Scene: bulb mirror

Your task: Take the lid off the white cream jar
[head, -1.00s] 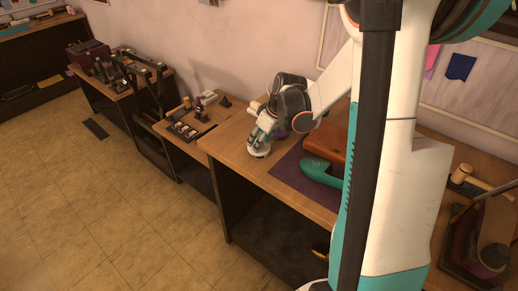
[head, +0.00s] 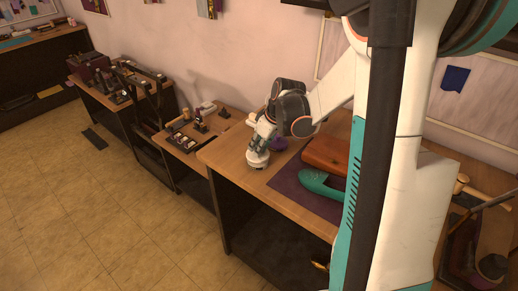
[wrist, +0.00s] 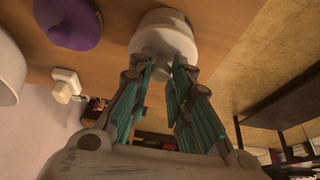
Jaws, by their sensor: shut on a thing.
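The white cream jar (head: 257,160) stands upright near the left front edge of the wooden workbench. In the wrist view the jar (wrist: 163,18) is at the top centre, with its white lid (wrist: 163,42) facing my fingers. My gripper (head: 261,141) is above the jar, pointing down. In the wrist view its teal fingers (wrist: 164,66) are closed around a small part at the middle of the lid. The lid looks to be against the jar; I see no clear gap between them.
A purple object (head: 279,144) stands just right of the jar, and also shows in the wrist view (wrist: 72,22). A purple mat (head: 290,184) holds a teal tool (head: 318,184) and an orange-brown block (head: 326,153). The bench edge is close on the left.

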